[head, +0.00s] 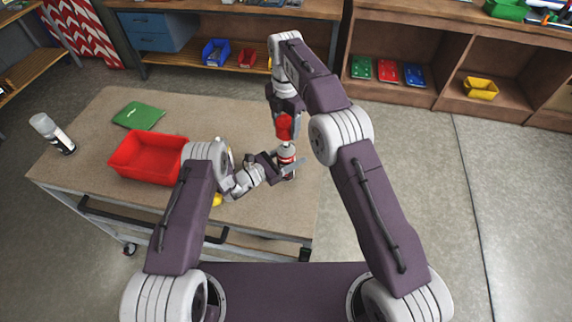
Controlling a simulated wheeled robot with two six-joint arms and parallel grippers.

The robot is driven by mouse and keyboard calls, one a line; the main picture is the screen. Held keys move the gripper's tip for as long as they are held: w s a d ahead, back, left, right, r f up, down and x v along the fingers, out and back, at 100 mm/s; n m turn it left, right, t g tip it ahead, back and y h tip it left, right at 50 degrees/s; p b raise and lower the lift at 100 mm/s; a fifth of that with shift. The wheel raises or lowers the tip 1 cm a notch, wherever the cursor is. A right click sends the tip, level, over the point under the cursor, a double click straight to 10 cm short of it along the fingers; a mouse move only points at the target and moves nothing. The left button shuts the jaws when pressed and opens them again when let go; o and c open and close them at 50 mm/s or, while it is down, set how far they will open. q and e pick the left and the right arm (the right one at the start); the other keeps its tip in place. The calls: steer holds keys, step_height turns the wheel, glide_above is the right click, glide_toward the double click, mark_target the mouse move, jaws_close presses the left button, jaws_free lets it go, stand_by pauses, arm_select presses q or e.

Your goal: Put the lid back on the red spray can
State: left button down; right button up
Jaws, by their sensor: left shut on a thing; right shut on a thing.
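The red spray can (286,153) stands upright near the right end of the table, its pale top showing. My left gripper (287,166) comes in from the left and is shut on the can's body, hiding part of it. I cannot tell whether the can's base touches the table. The red lid (284,130) is directly above the can. My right gripper (285,117) points down from above and is shut on the lid. The can's pale top shows just below the lid, so the lid is not seated over it.
On the table (240,115) are a red bin (132,174), a green packet (139,116) and a white-topped can (52,130) at the far left. A yellow thing (216,199) is partly hidden by my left arm. The table's back middle is clear.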

mark_target(286, 144)
steer(key=shift+f, duration=2.5)
steer(key=shift+f, duration=0.1)
steer(key=shift+f, duration=0.8)
steer(key=shift+f, duration=0.6)
steer(key=o, duration=1.4)
steer(key=shift+c, duration=0.2)
step_height(286, 144, up, 8)
steer(key=shift+f, duration=0.25)
